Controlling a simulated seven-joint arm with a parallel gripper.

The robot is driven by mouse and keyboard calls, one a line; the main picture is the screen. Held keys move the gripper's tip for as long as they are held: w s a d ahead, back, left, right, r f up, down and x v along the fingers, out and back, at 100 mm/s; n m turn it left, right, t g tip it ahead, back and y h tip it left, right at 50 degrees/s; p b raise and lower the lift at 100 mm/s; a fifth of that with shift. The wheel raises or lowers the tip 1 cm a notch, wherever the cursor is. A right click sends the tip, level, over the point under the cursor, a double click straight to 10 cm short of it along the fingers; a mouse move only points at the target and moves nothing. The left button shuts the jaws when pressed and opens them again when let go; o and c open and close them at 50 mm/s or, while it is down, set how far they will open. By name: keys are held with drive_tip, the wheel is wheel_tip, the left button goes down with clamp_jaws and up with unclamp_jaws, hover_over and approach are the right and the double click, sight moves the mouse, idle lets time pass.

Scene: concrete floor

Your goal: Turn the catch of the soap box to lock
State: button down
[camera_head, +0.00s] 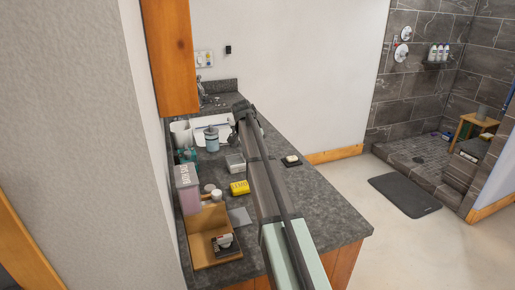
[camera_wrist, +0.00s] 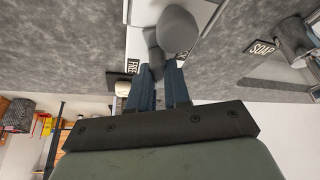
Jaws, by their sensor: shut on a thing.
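My gripper (camera_wrist: 159,76) shows in the wrist view with its two dark blue fingers closed around the narrow neck of a grey, rounded catch (camera_wrist: 177,30). The catch stands in front of a white panel (camera_wrist: 138,42), which appears to be the soap box. A small dark label reading FREE (camera_wrist: 133,67) is beside the fingers, and a SOAP label (camera_wrist: 262,48) is to the right. In the head view my arm reaches over the counter and its fingertips are hidden. A pale box (camera_head: 235,163) beside the arm may be the soap box; its catch cannot be made out.
The dark counter (camera_head: 322,205) holds a yellow box (camera_head: 240,188), a blue-grey cup (camera_head: 212,139), a bath salt box (camera_head: 187,190) and a wooden holder (camera_head: 205,222), all left of my arm. A soap bar on a dark dish (camera_head: 291,160) lies right of it. The counter's front right is bare.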

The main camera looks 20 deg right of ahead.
drive_tip(key=m+g, duration=0.2)
drive_tip(key=m, duration=0.2)
drive_tip(key=shift+f+m, duration=0.15)
drive_tip(key=shift+m, duration=0.25)
idle(0.4)
drive_tip(key=c, duration=1.1)
unclamp_jaws()
drive_tip(key=shift+w, duration=0.1)
drive_tip(key=v, duration=1.4)
drive_tip(key=shift+a+f, duration=0.1)
drive_tip(key=shift+a, duration=0.05)
